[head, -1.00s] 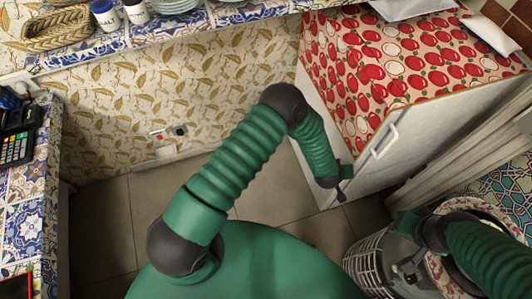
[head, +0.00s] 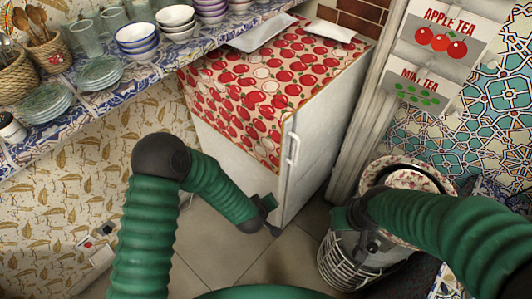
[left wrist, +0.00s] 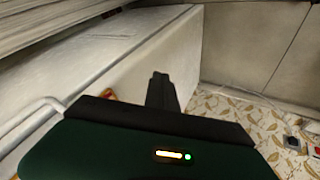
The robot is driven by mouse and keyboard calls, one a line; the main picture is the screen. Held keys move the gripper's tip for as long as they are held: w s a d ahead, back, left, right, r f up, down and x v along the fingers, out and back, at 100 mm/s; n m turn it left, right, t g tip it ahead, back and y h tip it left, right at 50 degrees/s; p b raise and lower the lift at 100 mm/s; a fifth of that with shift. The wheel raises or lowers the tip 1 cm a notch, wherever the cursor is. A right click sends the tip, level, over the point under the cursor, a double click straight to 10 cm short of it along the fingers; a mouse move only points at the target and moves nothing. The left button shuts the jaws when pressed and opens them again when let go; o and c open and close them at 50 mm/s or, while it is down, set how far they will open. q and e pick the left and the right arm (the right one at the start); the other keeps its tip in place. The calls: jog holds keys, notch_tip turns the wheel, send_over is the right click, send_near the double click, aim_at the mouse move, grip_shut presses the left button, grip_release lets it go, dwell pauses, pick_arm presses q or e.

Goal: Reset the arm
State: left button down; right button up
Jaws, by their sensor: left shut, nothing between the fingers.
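My left gripper (head: 271,214) hangs at the end of the green left arm, low in front of the white cabinet. In the left wrist view its dark fingers (left wrist: 160,90) are together with nothing between them. My right gripper (head: 368,243) points down over a wire basket (head: 338,268) at the lower right. Its fingers are small and dark there, so I cannot tell whether they are open.
The white cabinet (head: 308,145) has a handle and a red apple-print cloth (head: 265,85) on top. A tiled shelf (head: 110,95) at the upper left carries bowls, plates and glasses. Tea signs (head: 443,35) hang at the right. Bare floor (head: 215,245) lies below the left gripper.

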pick_arm(q)
jog(key=a+r+m+g+p, duration=0.1)
jog(key=a+r+m+p, duration=0.15)
jog(key=a+r, duration=0.4)
jog(key=s+a+r+m+g+y+p, duration=0.1)
jog(key=s+a+r+m+g+p, duration=0.1)
jog(key=s+a+r, duration=1)
notch_tip(320, 180, up, 4)
jog(key=shift+s+a+f+m+g+y, duration=0.3)
jog(key=shift+s+m+g, duration=0.55)
jog(key=shift+s, duration=0.4)
